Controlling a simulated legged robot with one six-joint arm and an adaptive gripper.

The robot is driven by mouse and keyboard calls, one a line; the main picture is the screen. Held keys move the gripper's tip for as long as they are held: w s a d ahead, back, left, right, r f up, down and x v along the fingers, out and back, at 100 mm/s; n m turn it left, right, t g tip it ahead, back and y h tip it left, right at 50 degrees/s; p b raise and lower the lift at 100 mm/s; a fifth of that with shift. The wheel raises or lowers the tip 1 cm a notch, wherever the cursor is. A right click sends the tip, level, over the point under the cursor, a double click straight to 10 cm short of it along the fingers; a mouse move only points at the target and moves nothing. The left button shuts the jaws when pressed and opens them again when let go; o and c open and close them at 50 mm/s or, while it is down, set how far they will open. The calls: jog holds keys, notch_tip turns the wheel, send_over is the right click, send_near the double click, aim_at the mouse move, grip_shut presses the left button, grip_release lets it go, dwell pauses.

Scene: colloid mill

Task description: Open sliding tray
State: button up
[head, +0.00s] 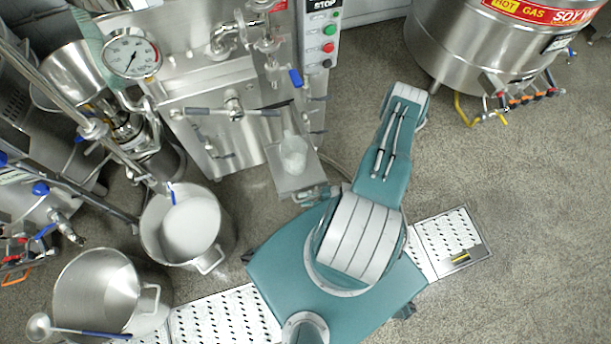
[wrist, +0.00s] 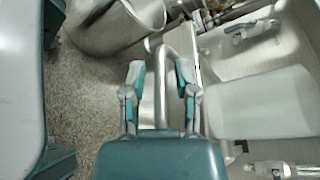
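The sliding tray (head: 290,182) is a flat metal tray jutting from the front of the steel machine, with a translucent white container (head: 293,155) on it. In the wrist view, the container (wrist: 262,103) is at the right. A bent metal rod handle (wrist: 161,85) at the tray's front stands between the fingers of my gripper (wrist: 160,76). The fingers are spread, with visible gaps to the rod on the left side; contact on the right side cannot be told. In the head view, my gripper (head: 314,194) is at the tray's front edge, partly hidden by my arm.
Two steel pots (head: 188,225) (head: 105,290) stand at the lower left, one with a ladle (head: 75,328). A pressure gauge (head: 132,53) and button panel (head: 321,35) are on the machinery. A large steel vat (head: 490,50) is at the upper right. Floor at right is clear.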

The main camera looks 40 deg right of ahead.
dwell(0.3)
jog(key=v, duration=1.2)
jog(key=shift+d, duration=0.15)
